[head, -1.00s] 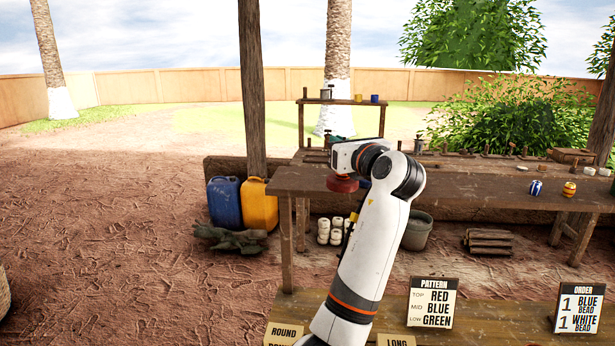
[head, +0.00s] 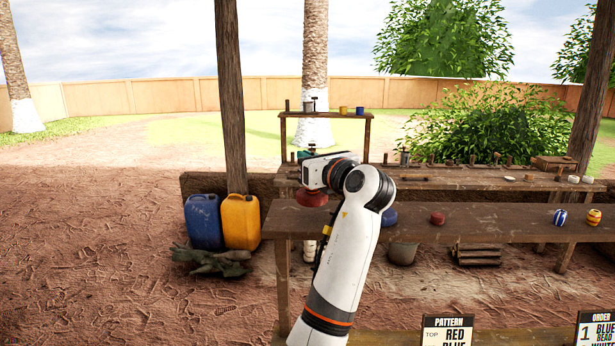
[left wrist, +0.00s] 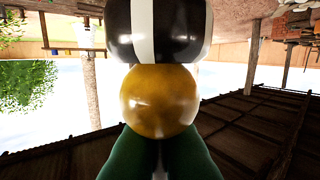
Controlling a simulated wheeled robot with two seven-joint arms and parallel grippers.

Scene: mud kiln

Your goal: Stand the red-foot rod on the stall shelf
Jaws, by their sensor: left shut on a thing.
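My left gripper (left wrist: 160,150) is shut on the rod, which carries a yellow bead (left wrist: 158,100) and a black-and-white bead (left wrist: 158,30) in the left wrist view. That view is upside down. The green shapes at its bottom seem to be my fingers. In the head view a dark red foot (head: 312,197) hangs below the wrist, over the left end of the front plank table (head: 500,228); any gap is unclear. My arm hides most of the rod. A raised wooden shelf (head: 345,115) stands behind. Which surface is the stall shelf is unclear. My right gripper is out of view.
A red bead (head: 437,217), a blue piece (head: 388,216) and striped beads (head: 559,217) stand on the front table. The raised shelf bears small cups (head: 359,111). A post (head: 230,100) and blue and yellow jerrycans (head: 240,221) stand left.

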